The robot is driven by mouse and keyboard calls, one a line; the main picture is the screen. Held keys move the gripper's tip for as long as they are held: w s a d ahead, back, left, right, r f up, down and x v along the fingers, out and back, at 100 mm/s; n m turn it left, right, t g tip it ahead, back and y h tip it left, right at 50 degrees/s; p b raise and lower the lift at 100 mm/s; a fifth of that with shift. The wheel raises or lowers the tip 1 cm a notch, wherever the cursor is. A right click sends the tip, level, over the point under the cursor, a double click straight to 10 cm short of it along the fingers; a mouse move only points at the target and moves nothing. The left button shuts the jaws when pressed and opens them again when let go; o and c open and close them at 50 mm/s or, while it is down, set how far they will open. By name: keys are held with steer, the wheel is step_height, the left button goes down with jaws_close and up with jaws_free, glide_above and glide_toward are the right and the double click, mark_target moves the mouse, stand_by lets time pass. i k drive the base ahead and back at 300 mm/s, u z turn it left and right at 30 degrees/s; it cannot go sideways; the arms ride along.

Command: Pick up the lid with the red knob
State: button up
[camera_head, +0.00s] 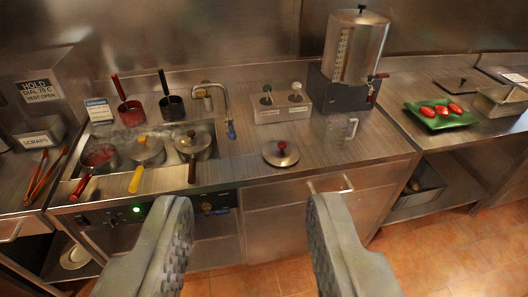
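The lid with the red knob (281,154) lies flat on the steel counter, right of the cooking wells. It is a round metal lid with a small red knob on top. My gripper (250,215) is open and empty, its two grey fingers wide apart in the foreground. The lid appears between and beyond the fingertips, apart from them.
A tap (225,105) and a two-hole holder (283,108) stand behind. A clear jug (341,131) and urn (355,50) are to the right.

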mark_target(278, 153)
steer(key=u, duration=0.6)
steer(key=i, duration=2.05)
steer(key=z, duration=0.75)
steer(key=k, duration=0.7)
steer(key=z, duration=0.2)
steer(key=i, duration=0.75)
steer(key=u, duration=0.05)
